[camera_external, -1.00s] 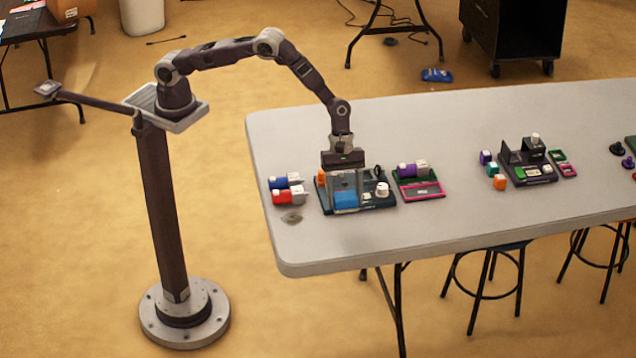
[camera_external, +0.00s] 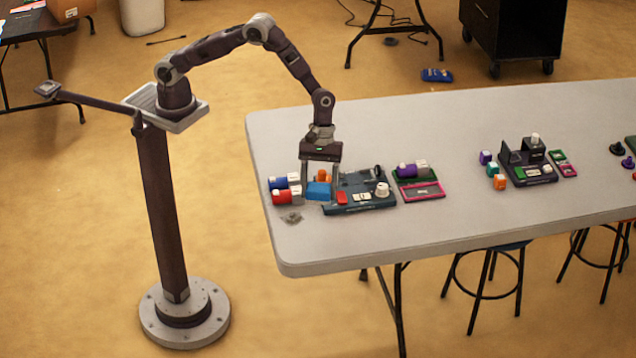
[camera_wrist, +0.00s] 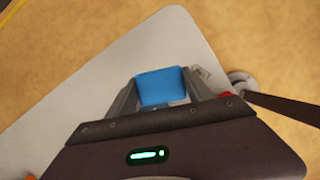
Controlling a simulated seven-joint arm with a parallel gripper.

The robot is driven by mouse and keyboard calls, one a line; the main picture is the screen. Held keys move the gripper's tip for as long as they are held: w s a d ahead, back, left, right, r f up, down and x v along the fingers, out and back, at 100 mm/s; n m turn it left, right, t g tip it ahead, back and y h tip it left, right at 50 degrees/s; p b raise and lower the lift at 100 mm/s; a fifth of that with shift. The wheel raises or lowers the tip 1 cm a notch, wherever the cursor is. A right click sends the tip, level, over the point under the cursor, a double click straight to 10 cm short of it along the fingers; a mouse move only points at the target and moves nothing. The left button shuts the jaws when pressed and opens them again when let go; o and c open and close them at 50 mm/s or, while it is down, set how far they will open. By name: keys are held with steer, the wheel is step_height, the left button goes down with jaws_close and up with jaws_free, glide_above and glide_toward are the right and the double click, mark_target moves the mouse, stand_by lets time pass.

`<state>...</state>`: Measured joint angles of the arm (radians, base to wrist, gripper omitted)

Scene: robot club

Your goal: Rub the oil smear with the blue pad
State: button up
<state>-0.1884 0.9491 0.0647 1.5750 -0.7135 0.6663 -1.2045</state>
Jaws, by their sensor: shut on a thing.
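The blue pad (camera_external: 319,191) is held between the fingers of my gripper (camera_external: 320,186), which is shut on it. It hangs at the left edge of the dark tray (camera_external: 360,207), apparently lifted above the table. In the wrist view the pad (camera_wrist: 161,87) sits between both fingertips of my gripper (camera_wrist: 162,92). The oil smear (camera_external: 290,217) is a grey patch on the table near its left front edge, to the left of and in front of the pad. In the wrist view a grey patch beside the right finger may be the smear, partly hidden.
Red (camera_external: 283,197) and blue (camera_external: 280,183) pieces with white ends lie just behind the smear, left of my gripper. An orange piece (camera_external: 322,175) is behind the pad. A green and pink tray (camera_external: 421,191) stands further right. The table front (camera_external: 400,240) is clear.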

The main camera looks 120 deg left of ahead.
steer(key=s+d+m+g, duration=0.2)
steer(key=s+d+m, duration=0.3)
steer(key=s, duration=0.5)
glide_above(277, 224)
steer(key=a, duration=0.2)
steer(key=shift+h, duration=0.4)
steer(key=shift+d+f, duration=0.15)
steer(key=shift+f, duration=1.55)
steer(key=shift+d+f, duration=0.1)
steer(key=shift+f, duration=1.55)
step_height(277, 224, down, 2)
steer(key=shift+f, duration=0.15)
steer(key=shift+w+a, duration=0.6)
steer(key=shift+w, duration=0.15)
steer(key=shift+c, duration=0.6)
steer(key=shift+w+a, duration=2.05)
steer(key=shift+a, duration=0.05)
steer(key=shift+s+d, duration=2.75)
steer(key=shift+s, duration=0.05)
step_height(277, 224, up, 8)
steer(key=shift+r, duration=0.2)
steer(key=shift+w+a, duration=0.1)
steer(key=shift+w, duration=0.05)
